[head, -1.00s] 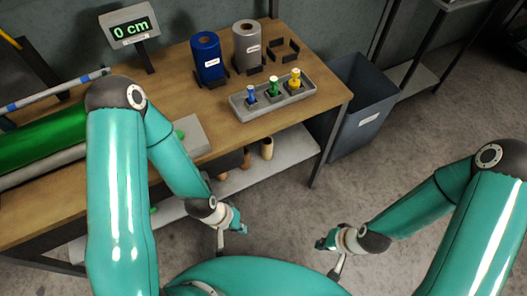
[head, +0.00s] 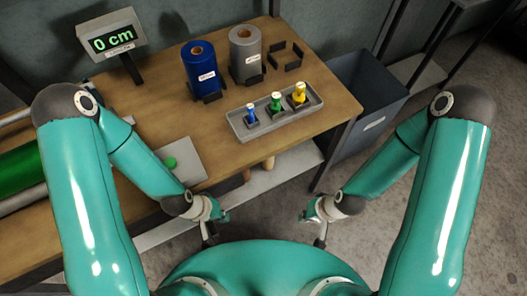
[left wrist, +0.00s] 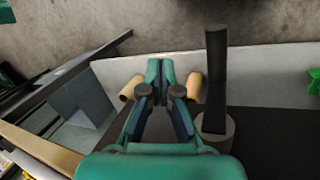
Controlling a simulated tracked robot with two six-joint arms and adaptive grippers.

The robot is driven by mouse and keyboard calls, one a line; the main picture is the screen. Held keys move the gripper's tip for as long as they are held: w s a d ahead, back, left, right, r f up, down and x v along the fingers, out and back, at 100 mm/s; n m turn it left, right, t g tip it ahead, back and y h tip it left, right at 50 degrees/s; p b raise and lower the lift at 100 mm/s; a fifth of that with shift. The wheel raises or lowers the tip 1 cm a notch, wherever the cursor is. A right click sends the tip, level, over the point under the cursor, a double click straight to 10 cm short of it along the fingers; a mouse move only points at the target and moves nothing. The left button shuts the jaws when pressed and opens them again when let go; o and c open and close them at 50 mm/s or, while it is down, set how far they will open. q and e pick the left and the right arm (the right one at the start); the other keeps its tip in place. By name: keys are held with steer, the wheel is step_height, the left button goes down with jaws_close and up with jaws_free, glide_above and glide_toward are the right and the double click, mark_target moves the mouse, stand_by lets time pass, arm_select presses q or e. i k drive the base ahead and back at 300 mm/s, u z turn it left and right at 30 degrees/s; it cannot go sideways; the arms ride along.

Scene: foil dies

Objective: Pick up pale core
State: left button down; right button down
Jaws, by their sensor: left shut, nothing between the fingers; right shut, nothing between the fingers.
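Short tan cardboard cores stand on the lower shelf under the bench. In the head view, a paler core (head: 268,163) shows partly below the bench edge, with a browner core (head: 246,175) to its left. In the left wrist view, one core (left wrist: 131,88) is left of my fingers and another (left wrist: 194,84) is right of them, both partly hidden. My left gripper (head: 222,216) is shut and empty in front of the bench, and its fingers show in the left wrist view (left wrist: 161,80). My right gripper (head: 304,217) is shut and empty, apart from the bench.
On the wooden bench (head: 150,110) stand a blue roll (head: 199,72), a grey roll (head: 244,55), and a grey tray (head: 240,129) with blue, green and yellow dies. A dark bin (head: 365,105) stands at the bench's right end.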

mark_target(268, 165)
steer(key=z, duration=1.45)
steer(key=i, duration=0.1)
steer(key=u, duration=2.7)
steer(key=k, duration=1.4)
steer(key=z, duration=0.3)
steer(key=i, duration=1)
steer(key=z, duration=0.1)
